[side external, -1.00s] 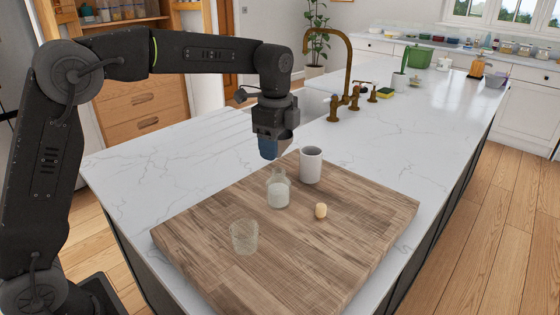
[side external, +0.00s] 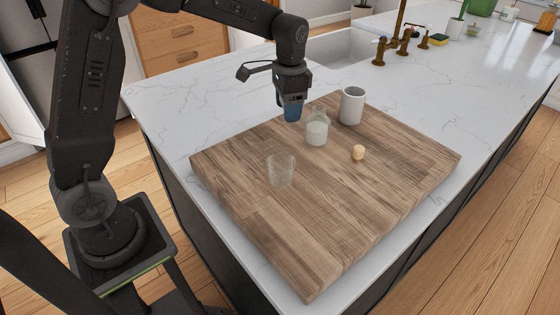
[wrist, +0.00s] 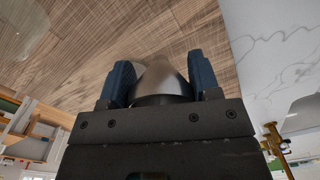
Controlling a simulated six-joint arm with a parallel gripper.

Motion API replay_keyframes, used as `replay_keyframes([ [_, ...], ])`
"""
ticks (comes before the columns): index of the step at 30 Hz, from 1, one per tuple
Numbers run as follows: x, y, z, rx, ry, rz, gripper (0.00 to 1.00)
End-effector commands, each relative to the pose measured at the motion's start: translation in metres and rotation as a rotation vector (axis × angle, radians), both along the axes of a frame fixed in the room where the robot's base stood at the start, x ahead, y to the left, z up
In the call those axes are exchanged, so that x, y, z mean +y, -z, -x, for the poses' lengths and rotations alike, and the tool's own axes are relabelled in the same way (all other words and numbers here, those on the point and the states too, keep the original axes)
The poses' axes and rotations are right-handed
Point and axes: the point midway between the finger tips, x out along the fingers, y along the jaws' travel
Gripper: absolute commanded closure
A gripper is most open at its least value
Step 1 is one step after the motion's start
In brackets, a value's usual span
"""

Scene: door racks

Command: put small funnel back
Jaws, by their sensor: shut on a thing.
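My gripper (side external: 292,112) has blue fingers and is shut on the small funnel. The funnel (wrist: 162,78) shows in the wrist view as a smooth grey cone between the two fingers. In the side view I cannot make the funnel out; the fingers hide it. The gripper is over the back left part of the wooden board, just left of a small glass bottle (side external: 317,133) with white contents. The bottle stands upright.
On the wooden board (side external: 335,225) are a white mug (side external: 351,106) behind the bottle, a cork (side external: 358,153) to the right, and an empty clear glass (side external: 281,171) at front left. The board's front is bare. A sink (side external: 345,47) and brass tap (side external: 402,40) lie behind.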

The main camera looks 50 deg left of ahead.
Motion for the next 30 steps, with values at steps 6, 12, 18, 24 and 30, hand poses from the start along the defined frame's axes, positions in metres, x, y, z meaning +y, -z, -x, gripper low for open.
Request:
replay_keyframes([
  [6,0.003,0.008,0.001,-0.017,-0.094,0.0,0.67],
  [12,0.011,-0.013,-0.028,-0.037,-0.087,0.011,0.67],
  [18,0.028,-0.053,-0.07,-0.065,-0.06,0.031,0.67],
  [24,0.041,-0.088,-0.097,-0.091,-0.028,0.047,0.67],
  [30,0.048,-0.107,-0.108,-0.105,-0.007,0.057,0.67],
])
